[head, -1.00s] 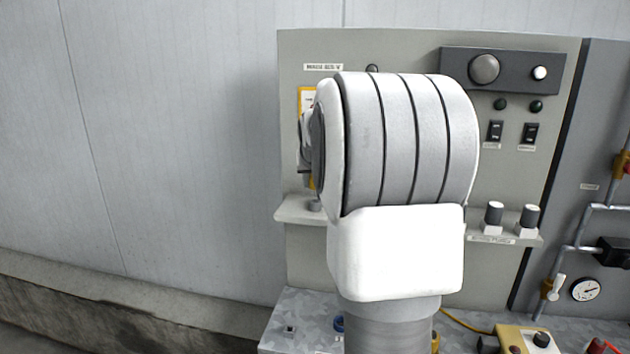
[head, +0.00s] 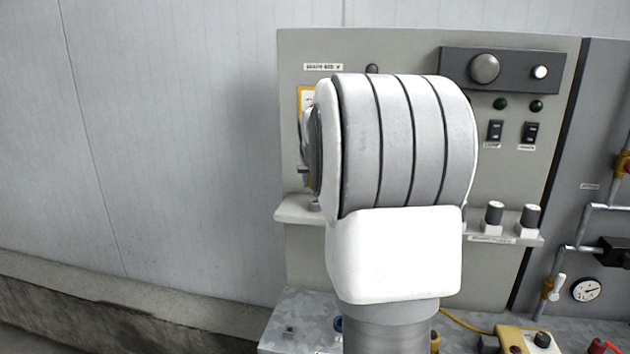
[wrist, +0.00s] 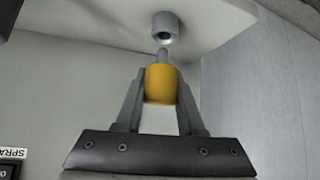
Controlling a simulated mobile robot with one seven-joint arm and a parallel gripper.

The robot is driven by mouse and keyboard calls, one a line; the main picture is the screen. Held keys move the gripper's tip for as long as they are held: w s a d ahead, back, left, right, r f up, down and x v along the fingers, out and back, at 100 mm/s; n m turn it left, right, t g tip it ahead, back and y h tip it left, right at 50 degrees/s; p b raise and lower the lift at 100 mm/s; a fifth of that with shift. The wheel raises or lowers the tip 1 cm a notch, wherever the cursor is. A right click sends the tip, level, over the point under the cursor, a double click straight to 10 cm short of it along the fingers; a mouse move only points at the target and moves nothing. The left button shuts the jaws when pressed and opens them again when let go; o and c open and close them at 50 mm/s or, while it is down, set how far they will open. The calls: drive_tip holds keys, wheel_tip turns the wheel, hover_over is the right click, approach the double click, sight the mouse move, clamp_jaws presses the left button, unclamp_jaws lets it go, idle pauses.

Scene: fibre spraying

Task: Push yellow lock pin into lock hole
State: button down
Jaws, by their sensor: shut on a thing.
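In the wrist view, my gripper (wrist: 161,88) is shut on the yellow lock pin (wrist: 161,84), with one finger on each side of its yellow body. The pin's grey metal tip (wrist: 162,55) points at a grey round collar with a dark lock hole (wrist: 165,28). The tip is close to the collar and appears just short of it; the exact gap is hard to tell. In the head view my own arm hides the gripper, the pin and most of the hole area.
A pale ledge (head: 298,209) sticks out from the grey control panel (head: 300,250). The panel carries switches (head: 495,130), knobs (head: 494,214) and a dark button box (head: 513,68). A pressure gauge (head: 585,289) and pipes are at right. The wall side at left is clear.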

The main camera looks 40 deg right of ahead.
drive_tip(key=shift+f+b, duration=1.55)
drive_tip(key=shift+f, duration=0.2)
drive_tip(key=shift+c, duration=2.2)
unclamp_jaws()
drive_tip(key=shift+r, duration=0.1)
